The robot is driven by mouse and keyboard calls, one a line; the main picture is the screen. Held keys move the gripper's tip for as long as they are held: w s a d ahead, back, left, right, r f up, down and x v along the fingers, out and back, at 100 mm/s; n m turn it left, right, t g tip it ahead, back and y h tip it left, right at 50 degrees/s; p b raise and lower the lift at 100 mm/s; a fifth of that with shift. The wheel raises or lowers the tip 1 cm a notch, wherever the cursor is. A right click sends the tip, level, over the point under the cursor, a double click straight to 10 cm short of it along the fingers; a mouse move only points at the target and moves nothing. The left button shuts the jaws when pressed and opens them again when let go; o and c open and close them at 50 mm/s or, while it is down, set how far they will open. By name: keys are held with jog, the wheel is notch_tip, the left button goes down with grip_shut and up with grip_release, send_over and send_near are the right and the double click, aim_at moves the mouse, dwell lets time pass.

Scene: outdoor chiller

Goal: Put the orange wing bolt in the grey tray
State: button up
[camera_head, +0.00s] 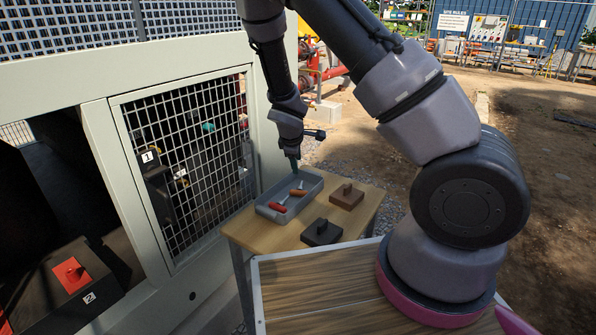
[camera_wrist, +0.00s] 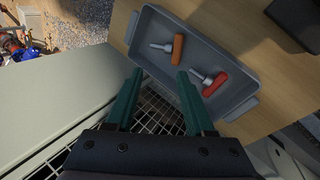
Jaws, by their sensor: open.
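The orange wing bolt (camera_head: 298,192) lies on its side inside the grey tray (camera_head: 262,209) on the small wooden table. In the wrist view the orange wing bolt (camera_wrist: 178,48) lies on the tray floor, with its grey shank pointing left. A red wing bolt (camera_head: 278,207) lies in the same tray, apart from the orange one; it also shows in the wrist view (camera_wrist: 214,84). My gripper (camera_head: 293,165) is above the tray, pointing down. In the wrist view its green fingers (camera_wrist: 160,73) are apart, with nothing held between them.
A brown block (camera_head: 347,196) and a dark block (camera_head: 321,232) with upright knobs stand right of the tray. The chiller's mesh door (camera_head: 190,165) is close on the left. A black box marked 2 with a red fitting (camera_head: 73,272) sits in the opening at lower left.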

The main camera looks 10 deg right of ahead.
jog(key=s+d+r+m+y, duration=0.15)
jog(key=s+r+m, duration=0.25)
jog(key=r, duration=0.5)
jog(key=s+d+r+m+y, duration=0.1)
jog(key=s+d+r+m, duration=0.25)
jog(key=r, duration=0.45)
jog(key=s+d+r+m+y, duration=0.1)
jog(key=s+d+r+m, duration=0.2)
jog(key=r, duration=0.6)
jog(key=s+r+m+t, duration=0.1)
jog(key=s+r+m, duration=0.2)
jog(key=s+r, duration=0.2)
jog(key=s+r+m, duration=0.4)
jog(key=s+r, duration=0.2)
jog(key=s, duration=0.5)
jog(key=shift+s+r+t+y, duration=0.3)
jog(key=shift+s+t+y, duration=0.05)
jog(key=shift+t, duration=0.05)
